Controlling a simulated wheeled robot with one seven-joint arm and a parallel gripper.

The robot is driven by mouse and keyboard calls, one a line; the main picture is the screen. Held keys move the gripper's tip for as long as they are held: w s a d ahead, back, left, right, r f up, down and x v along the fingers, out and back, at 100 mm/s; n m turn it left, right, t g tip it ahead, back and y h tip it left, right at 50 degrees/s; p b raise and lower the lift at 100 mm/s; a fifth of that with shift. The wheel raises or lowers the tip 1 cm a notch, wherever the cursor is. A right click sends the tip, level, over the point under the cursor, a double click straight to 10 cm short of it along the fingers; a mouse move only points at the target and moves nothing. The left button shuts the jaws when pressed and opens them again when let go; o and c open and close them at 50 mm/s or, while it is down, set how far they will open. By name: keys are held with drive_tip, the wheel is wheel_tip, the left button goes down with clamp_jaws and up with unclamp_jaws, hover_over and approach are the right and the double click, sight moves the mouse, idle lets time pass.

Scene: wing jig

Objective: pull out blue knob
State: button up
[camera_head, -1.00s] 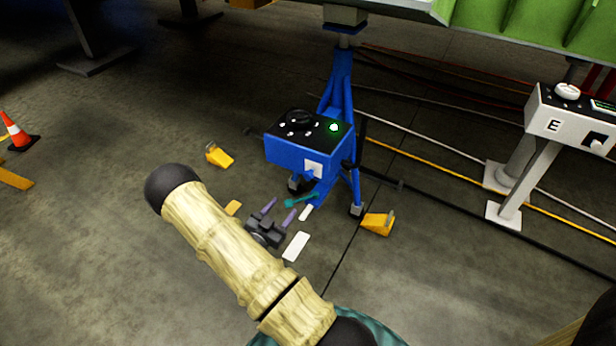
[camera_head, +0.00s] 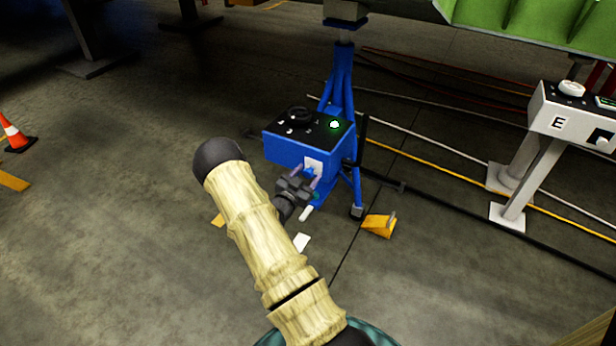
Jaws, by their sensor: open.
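The blue knob (camera_head: 309,173) is small and sits on a white plate (camera_head: 315,163) on the front face of the blue control box (camera_head: 285,152). My gripper (camera_head: 309,175) is open, with its two purple fingers reaching up to the plate, one on each side of the knob. I cannot tell whether the fingers touch the knob. The gripper's dark body hides part of the box's lower stand.
The box has a black top with a dial (camera_head: 299,115) and a lit green-white button (camera_head: 334,125). A blue jack stand (camera_head: 342,85) rises behind it. A yellow chock (camera_head: 379,225) lies right of it. A white console (camera_head: 575,115) marked E stands at the right.

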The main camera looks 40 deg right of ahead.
drive_tip(key=shift+w+d, duration=0.25)
drive_tip(key=shift+d, duration=0.25)
drive_tip(key=shift+c, duration=0.4)
